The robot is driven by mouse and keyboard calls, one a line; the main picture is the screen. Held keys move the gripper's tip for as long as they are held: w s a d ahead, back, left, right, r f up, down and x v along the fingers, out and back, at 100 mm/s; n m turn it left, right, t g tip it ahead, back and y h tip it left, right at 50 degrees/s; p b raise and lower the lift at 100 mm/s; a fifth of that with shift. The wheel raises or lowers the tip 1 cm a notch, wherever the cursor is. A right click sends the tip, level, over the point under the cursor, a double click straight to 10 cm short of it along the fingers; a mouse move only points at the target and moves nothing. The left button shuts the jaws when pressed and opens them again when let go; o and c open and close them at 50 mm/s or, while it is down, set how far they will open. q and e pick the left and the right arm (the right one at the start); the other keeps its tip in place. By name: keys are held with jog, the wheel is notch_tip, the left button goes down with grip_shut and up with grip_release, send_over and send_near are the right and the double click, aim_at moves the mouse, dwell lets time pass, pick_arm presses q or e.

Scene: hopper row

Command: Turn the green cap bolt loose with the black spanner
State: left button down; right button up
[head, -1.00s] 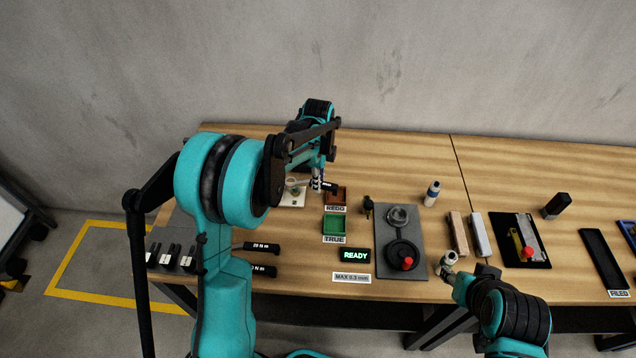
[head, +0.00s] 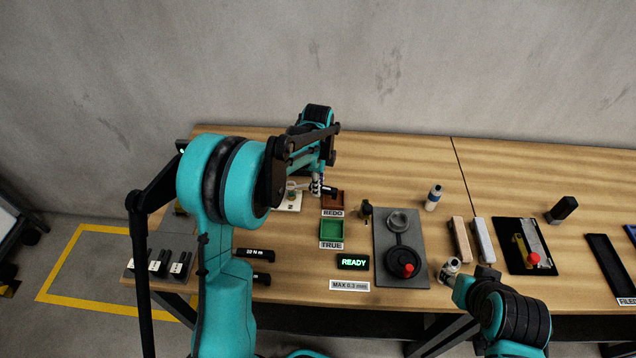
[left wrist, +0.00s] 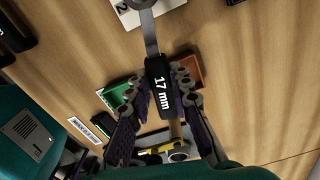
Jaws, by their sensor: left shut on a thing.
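My left gripper (head: 317,187) is shut on the black handle of the spanner (left wrist: 160,88), marked "17 mm" in the left wrist view. The spanner's metal shaft runs away from the gripper over a white plate marked 2 (head: 291,206).
A red-brown REDO tray (head: 333,199) and a green TRUE tray (head: 331,230) lie close to the left gripper. A READY display (head: 353,262), a grey plate with a red knob (head: 388,282) and black torque tools (head: 254,254) are nearer. The back of the table is clear.

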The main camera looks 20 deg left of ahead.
pick_arm(q)
jog(key=s+a+m, duration=0.1)
jog(key=s+m, duration=0.1)
jog(key=m, duration=0.2)
jog(key=s+a+m, duration=0.2)
jog(key=s+m, duration=0.1)
jog(key=m, duration=0.1)
jog(key=s+a+m+b, duration=0.1)
jog(key=s+m, duration=0.2)
jog(key=m, duration=0.1)
jog(key=shift+a+f+m, duration=0.25)
jog(key=shift+f+m, duration=0.05)
jog(key=shift+f, duration=0.05)
jog(key=shift+f+b, duration=0.2)
jog(key=shift+b, duration=0.1)
dwell(0.3)
jog(key=shift+f+b, duration=0.35)
jog(key=shift+f, duration=0.1)
jog(key=shift+f, duration=0.15)
dwell(0.9)
jog(key=shift+f+b, duration=0.3)
jog(key=shift+b, duration=0.1)
jog(key=shift+r, duration=0.1)
